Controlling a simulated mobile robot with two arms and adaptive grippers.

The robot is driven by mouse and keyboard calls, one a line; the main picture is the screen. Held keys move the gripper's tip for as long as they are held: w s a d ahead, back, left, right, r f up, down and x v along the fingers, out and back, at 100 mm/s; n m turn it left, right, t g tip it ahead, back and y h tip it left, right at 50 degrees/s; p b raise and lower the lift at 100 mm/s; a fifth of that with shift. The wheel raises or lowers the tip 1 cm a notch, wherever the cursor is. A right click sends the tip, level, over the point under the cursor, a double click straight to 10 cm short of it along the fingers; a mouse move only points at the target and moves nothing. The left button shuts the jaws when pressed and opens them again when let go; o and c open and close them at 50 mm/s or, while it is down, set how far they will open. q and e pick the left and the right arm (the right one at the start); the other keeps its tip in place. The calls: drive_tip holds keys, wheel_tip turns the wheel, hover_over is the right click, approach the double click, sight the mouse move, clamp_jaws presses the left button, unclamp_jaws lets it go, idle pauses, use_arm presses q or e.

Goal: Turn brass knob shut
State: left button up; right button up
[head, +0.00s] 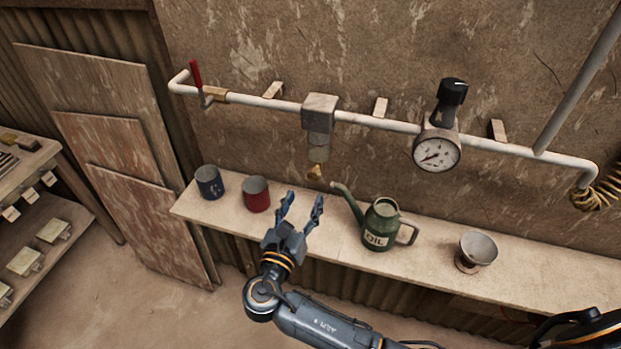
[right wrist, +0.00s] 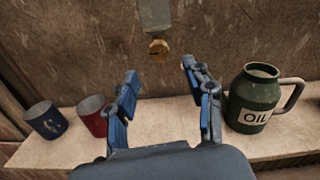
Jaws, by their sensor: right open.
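The small brass knob (head: 315,172) hangs under a grey box-shaped fitting (head: 319,113) on the white wall pipe. In the right wrist view the brass knob (right wrist: 158,48) is above and between the finger tips, farther off near the wall. My right gripper (head: 302,200) is open and empty, below and a little left of the knob in the head view, over the shelf's front part. It also shows in the right wrist view (right wrist: 160,80), with its fingers spread wide and not touching the knob. My left gripper is not in view.
The shelf (head: 330,222) holds a blue mug (head: 209,182), a red mug (head: 256,195), a green oil can (head: 381,226) and a metal cup (head: 477,250). The can's spout reaches close to the knob's right. The pipe carries a gauge (head: 436,153) and a red lever (head: 196,75).

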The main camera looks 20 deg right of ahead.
sight(313, 178)
drive_tip(key=p+x, duration=0.1)
drive_tip(key=x, duration=0.3)
drive_tip(key=shift+w+d+r, duration=0.1)
drive_tip(key=shift+w+r, duration=0.05)
drive_tip(key=shift+w, duration=0.2)
drive_tip(key=shift+w+d+f, duration=0.2)
drive_tip(key=shift+w+d, duration=0.3)
drive_tip(key=shift+w, duration=0.15)
drive_tip(key=shift+c, duration=0.2)
clamp_jaws()
